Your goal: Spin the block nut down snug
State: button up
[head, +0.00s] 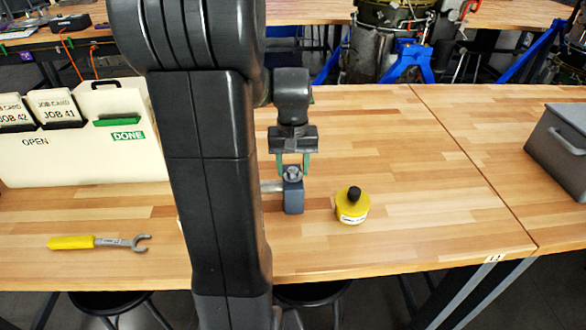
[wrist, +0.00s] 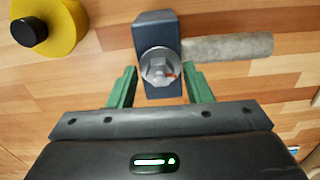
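The block nut (wrist: 159,64) is a silver hex nut on a washer, with a small orange-red mark at its edge. It sits on top of a dark blue-grey block (head: 294,199) standing on the bench; in the wrist view the block (wrist: 153,22) has a grey rod (wrist: 228,47) out of its side. My gripper (head: 292,167) is above the block in the head view. In the wrist view my gripper (wrist: 160,78) has its green fingers spread wide, one on each side of the block. Nothing is held. I cannot tell the exact fingertip height against the nut.
A yellow round container (head: 353,208) with a black cap stands right of the block. A yellow-handled wrench (head: 98,243) lies at the left. A white card holder (head: 88,160) stands behind it, and a grey box (head: 560,150) sits far right. Bench between is clear.

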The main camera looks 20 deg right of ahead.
aim_at(293, 170)
jog(key=shift+o, duration=1.2)
jog(key=shift+r+p, duration=2.15)
jog(key=shift+r, duration=0.4)
jog(key=shift+f, duration=0.1)
notch_tip(293, 170, down, 5)
jog(key=b, duration=0.4)
jog(key=shift+f+b, duration=0.15)
jog(key=shift+b, duration=0.2)
jog(key=shift+r+n, duration=0.2)
jog(key=shift+n, duration=0.4)
